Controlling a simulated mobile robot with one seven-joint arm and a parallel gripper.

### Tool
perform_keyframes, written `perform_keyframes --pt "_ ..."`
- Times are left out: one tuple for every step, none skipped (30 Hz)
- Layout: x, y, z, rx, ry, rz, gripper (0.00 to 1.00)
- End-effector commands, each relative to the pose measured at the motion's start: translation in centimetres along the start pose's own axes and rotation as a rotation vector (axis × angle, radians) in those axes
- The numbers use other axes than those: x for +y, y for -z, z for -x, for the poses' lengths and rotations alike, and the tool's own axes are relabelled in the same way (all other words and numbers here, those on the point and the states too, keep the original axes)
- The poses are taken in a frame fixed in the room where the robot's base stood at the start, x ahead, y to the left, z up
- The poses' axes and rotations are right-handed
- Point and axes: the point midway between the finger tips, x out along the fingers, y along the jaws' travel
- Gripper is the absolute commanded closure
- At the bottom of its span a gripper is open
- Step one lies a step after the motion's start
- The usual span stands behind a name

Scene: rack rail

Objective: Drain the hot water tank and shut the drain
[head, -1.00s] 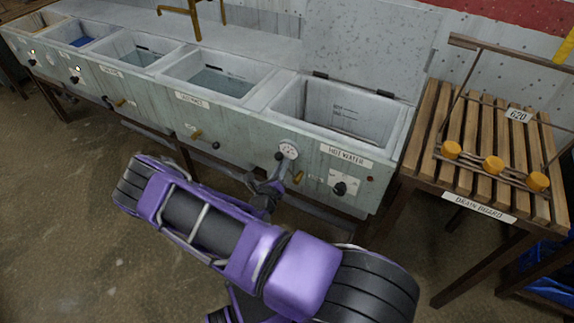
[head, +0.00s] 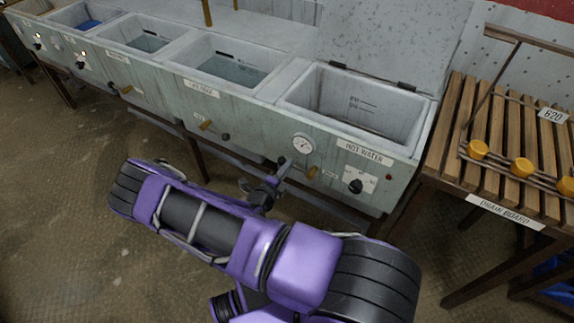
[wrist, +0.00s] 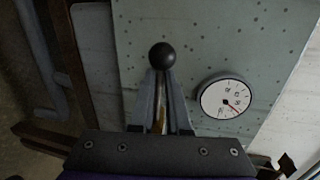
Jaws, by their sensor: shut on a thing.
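The hot water tank (head: 300,85) stands at the right end of the row with its lid (head: 395,40) raised. Level marks show on its inner wall; I cannot make out a water surface. A lever with a black ball end (wrist: 162,55) is at its front, left of the round dial (head: 303,146). My gripper (wrist: 163,85) is shut on this lever, with a finger on each side and the ball beyond the tips. In the head view my gripper (head: 270,188) is partly hidden by its own wrist. The dial also shows in the wrist view (wrist: 226,100).
Other basins with bluish water are to the left. A slatted drain board (head: 462,130) with a rack stands at the right. The floor at left is clear.

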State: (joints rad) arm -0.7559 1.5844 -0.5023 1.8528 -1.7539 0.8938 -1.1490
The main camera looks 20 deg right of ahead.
Motion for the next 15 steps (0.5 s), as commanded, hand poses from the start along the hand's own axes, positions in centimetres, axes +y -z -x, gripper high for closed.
perform_keyframes --pt "0.36 -0.02 0.02 0.002 -0.003 0.017 1.00" --pt "0.42 -0.01 0.02 0.004 -0.003 0.027 1.00" --pt "0.48 0.01 0.01 0.007 -0.003 0.037 1.00" --pt "0.52 0.02 0.00 0.008 -0.004 0.045 1.00" --pt "0.56 0.03 0.00 0.010 -0.004 0.051 1.00" --pt "0.60 0.04 -0.01 0.011 -0.005 0.058 1.00" --pt "0.62 0.05 -0.01 0.012 -0.005 0.062 1.00" --pt "0.64 0.05 -0.01 0.013 -0.005 0.066 1.00" --pt "0.66 0.06 -0.01 0.013 -0.005 0.070 1.00" --pt "0.67 0.07 -0.01 0.014 -0.006 0.072 1.00" --pt "0.68 0.08 -0.01 0.014 -0.006 0.073 1.00" --pt "0.69 0.08 -0.01 0.015 -0.006 0.075 1.00" --pt "0.69 0.09 -0.01 0.015 -0.006 0.075 1.00" --pt "0.70 0.09 -0.01 0.015 -0.007 0.075 1.00" --pt "0.70 0.10 -0.01 0.015 -0.007 0.075 1.00"
